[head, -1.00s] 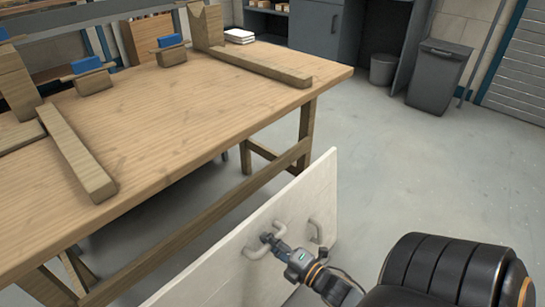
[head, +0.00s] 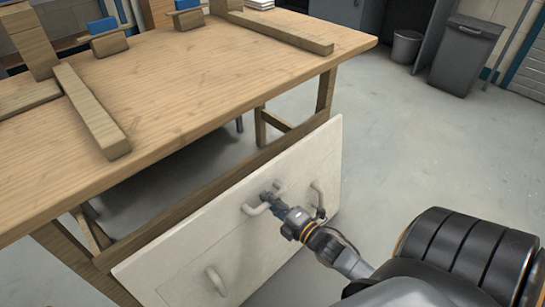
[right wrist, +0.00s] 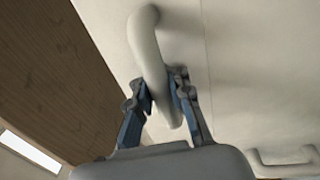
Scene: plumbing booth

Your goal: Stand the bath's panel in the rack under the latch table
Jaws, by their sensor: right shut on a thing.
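The bath's panel (head: 220,235) is a large off-white board with several grab handles. It stands on edge, tilted, in front of the near side of the wooden latch table (head: 200,85). My right gripper (head: 266,199) is shut on the panel's middle handle (head: 252,210). In the right wrist view the two fingers (right wrist: 163,97) close around this pale curved handle (right wrist: 150,50), with the panel's face (right wrist: 245,60) behind. Other handles show at the lower left (head: 215,280) and right (head: 318,195) of the panel. The rack cannot be made out. My left gripper is not in view.
A dark bin (head: 466,55) is far right. The grey floor (head: 420,140) between is clear.

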